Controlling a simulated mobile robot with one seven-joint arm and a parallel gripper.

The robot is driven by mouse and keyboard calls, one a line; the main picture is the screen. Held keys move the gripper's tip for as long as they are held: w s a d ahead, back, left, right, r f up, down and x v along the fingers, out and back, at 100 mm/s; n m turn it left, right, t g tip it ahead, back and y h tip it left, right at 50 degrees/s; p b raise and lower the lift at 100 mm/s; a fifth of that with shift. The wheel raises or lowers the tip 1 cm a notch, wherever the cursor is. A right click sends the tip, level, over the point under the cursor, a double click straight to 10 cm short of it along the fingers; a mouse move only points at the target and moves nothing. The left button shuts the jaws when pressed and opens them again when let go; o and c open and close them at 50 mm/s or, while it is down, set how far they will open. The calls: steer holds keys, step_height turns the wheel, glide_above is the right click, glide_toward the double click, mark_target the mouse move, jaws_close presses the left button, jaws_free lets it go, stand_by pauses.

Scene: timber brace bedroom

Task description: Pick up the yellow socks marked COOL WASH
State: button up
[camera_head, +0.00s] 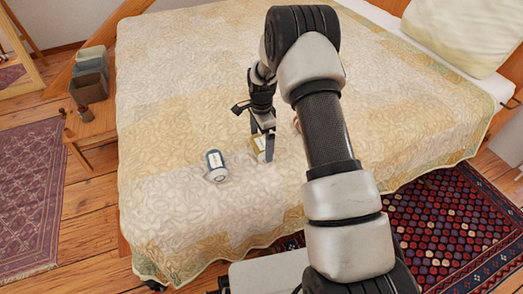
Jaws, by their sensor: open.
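A small yellow item with a pale label (258,143), which looks like the yellow socks, lies on the bed. It is partly hidden behind my gripper, and the label is too small to read. My gripper (264,150) is open and points down at this item, close over it. I cannot tell whether the fingers touch it or stand around it.
A dark blue and white item with a label (216,166) lies on the bed to the left of my gripper. The quilted bed (180,90) is otherwise mostly clear. A pillow (465,35) lies at the upper right. A small wooden table (92,122) with grey bins (90,83) stands left.

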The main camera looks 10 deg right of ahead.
steer(key=shift+f, duration=0.85)
steer(key=shift+c, duration=0.3)
steer(key=c, duration=0.7)
steer(key=shift+r, duration=0.15)
steer(key=shift+c, duration=0.2)
